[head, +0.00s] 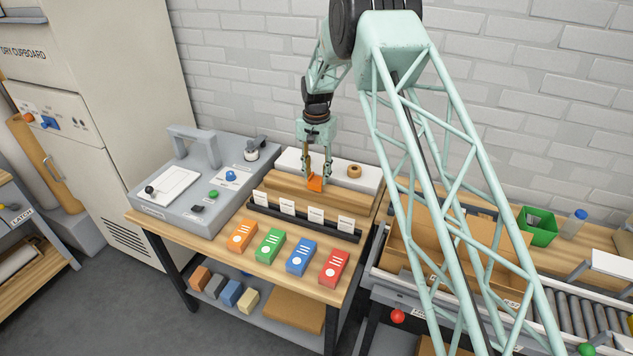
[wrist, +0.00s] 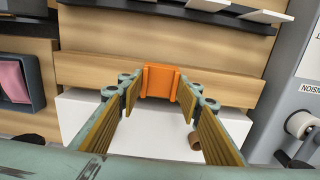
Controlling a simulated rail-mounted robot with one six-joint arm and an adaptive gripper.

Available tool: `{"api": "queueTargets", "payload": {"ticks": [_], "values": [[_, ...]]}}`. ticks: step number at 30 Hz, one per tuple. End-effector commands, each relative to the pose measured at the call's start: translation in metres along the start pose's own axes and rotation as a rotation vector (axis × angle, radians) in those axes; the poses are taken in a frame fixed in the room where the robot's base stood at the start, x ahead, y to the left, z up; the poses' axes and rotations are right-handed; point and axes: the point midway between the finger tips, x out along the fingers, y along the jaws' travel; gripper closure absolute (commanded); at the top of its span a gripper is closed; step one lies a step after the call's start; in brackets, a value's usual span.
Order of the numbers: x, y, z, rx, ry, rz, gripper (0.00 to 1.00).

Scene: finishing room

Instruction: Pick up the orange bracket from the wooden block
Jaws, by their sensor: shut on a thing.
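The orange bracket (head: 316,184) is at the upper side of the long wooden block (head: 275,190), near the block's middle. My gripper (head: 317,176) reaches down over the block from behind, with its fingertips at the bracket. In the wrist view the bracket (wrist: 160,82) sits between the two fingertips (wrist: 159,90) of my gripper, which are shut on it. The wooden block (wrist: 225,82) runs across behind it there. I cannot tell whether the bracket touches the block or is slightly raised.
A white slab with a brown roll (head: 354,171) lies behind the block. A dark rack (head: 300,222) with white cards stands in front, then several coloured boxes, such as the green one (head: 270,246). A grey console (head: 200,190) is at left, a cardboard box (head: 440,245) at right.

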Motion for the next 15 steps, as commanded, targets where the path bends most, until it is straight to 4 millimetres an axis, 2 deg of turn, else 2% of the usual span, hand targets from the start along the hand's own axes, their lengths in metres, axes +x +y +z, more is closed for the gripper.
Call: {"api": "queueTargets", "payload": {"ticks": [6,15], "values": [[-0.032,0.0,0.0,0.0,0.001,-0.001,0.76],[-0.054,0.0,0.0,0.0,0.0,0.0,0.76]]}}
